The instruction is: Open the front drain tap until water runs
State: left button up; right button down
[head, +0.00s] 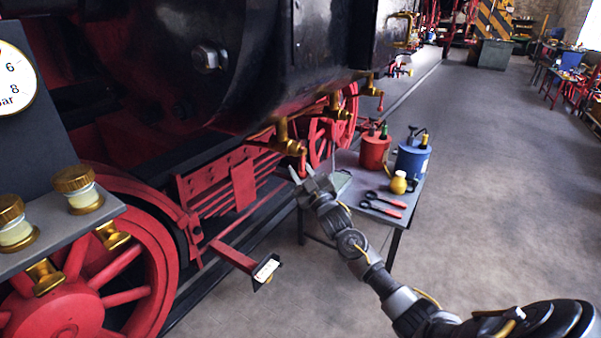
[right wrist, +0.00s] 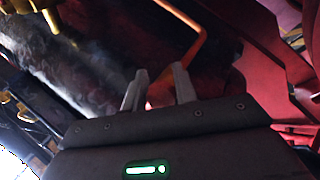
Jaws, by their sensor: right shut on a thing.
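A brass drain tap (head: 283,134) sticks out from under the black cylinder in the head view. Its red lever (head: 303,157) hangs down from its outer end. My right gripper (head: 308,176) is at the lower end of this lever. In the right wrist view its two fingers (right wrist: 158,88) stand either side of a red piece (right wrist: 160,96), which I take to be the lever's end, and are shut on it. The fingers partly hide the lever. My left gripper is not in view.
Two more brass taps (head: 335,107) (head: 372,88) sit farther along the engine. A small table (head: 415,200) with a red can (head: 375,152), a blue can (head: 411,160) and red-handled pliers (head: 385,203) stands close behind my right gripper.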

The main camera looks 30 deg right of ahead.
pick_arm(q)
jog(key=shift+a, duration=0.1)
pick_arm(e)
jog(key=shift+a, duration=0.1)
jog(key=c, duration=1.1)
grip_release()
jog(key=shift+c, duration=0.2)
pick_arm(q)
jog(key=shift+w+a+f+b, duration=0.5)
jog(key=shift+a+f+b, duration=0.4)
jog(key=shift+b, duration=0.15)
pick_arm(e)
jog(key=v, duration=1)
jog(key=shift+s+f, duration=0.2)
jog(key=shift+s, duration=0.1)
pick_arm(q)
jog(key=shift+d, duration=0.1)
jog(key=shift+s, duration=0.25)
pick_arm(e)
jog(key=shift+f, duration=0.1)
